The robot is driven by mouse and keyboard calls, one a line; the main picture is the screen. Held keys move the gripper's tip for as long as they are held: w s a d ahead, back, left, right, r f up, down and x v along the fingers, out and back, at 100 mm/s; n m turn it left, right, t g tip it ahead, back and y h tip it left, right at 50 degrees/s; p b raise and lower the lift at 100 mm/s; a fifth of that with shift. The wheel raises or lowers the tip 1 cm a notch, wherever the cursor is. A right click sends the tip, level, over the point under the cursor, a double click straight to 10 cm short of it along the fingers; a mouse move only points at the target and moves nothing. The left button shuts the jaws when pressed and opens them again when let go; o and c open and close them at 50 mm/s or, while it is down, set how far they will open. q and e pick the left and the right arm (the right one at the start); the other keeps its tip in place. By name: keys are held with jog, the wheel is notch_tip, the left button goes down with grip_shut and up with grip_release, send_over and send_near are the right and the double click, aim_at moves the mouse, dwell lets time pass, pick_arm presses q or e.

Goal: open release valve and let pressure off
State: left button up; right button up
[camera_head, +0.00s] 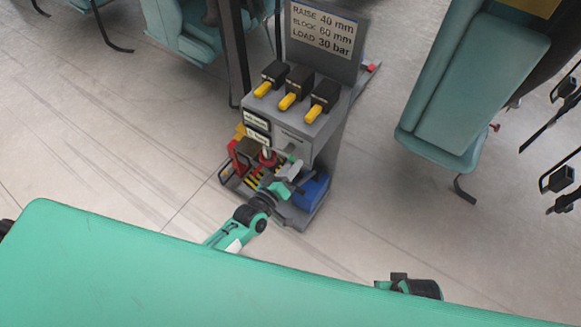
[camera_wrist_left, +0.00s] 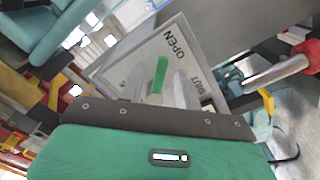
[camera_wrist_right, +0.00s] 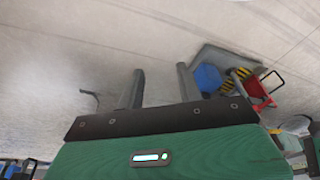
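The release valve plate (camera_wrist_left: 135,70) shows close up in the left wrist view, with the words OPEN and SHUT on it. A green lever (camera_wrist_left: 160,75) stands on the plate, pointing between the two words. In the head view my left gripper (camera_head: 287,174) is at the lower front of the grey console (camera_head: 318,128), by the valve. A pale grey shape beside the lever may be a finger; whether the gripper grips the lever is unclear. My right gripper (camera_wrist_right: 160,88) is open and empty, its two fingers apart over bare floor.
The console carries several yellow-tipped black levers (camera_head: 290,101) and a sign (camera_head: 322,30) reading RAISE 40 mm, BLOCK 60 mm, LOAD 30 bar. A blue cylinder (camera_head: 312,190) and a red frame (camera_head: 238,160) sit low on it.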

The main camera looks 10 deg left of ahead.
pick_arm(q)
jog(key=v, duration=1.3)
jog(key=shift+s, duration=0.4)
pick_arm(e)
jog(key=shift+f, duration=0.4)
pick_arm(q)
jog(key=shift+a, duration=0.1)
pick_arm(e)
jog(key=shift+r, duration=0.2)
